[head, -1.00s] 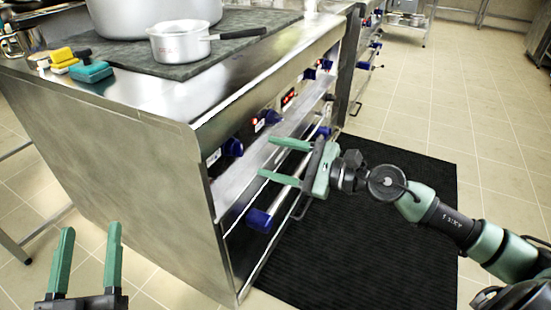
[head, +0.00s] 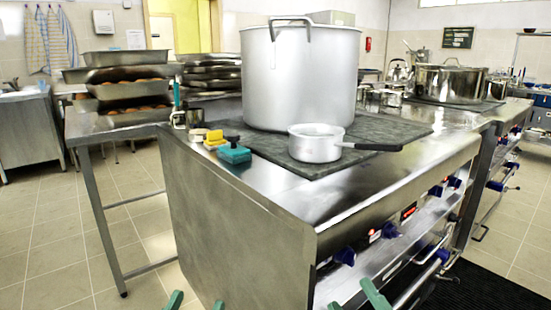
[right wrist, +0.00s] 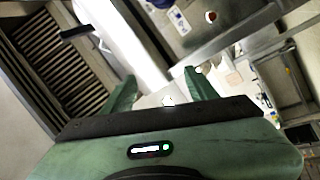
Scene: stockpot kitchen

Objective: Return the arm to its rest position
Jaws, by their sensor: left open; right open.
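My left gripper (head: 196,303) shows only as two green fingertips at the bottom edge of the head view, apart and with nothing between them. My right gripper (head: 355,298) also shows only its green fingertips at the bottom edge, in front of the steel stove (head: 240,220). In the right wrist view my right gripper (right wrist: 160,76) has its two fingers spread and holds nothing. Both arms are otherwise out of the head view.
A large stockpot (head: 300,80) and a small saucepan (head: 315,148) stand on the stove's dark top. Sponges (head: 234,152) lie at its left corner. Blue knobs (head: 345,256) stick out from its front. Trays (head: 128,90) are stacked behind. Tiled floor (head: 50,250) is clear at left.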

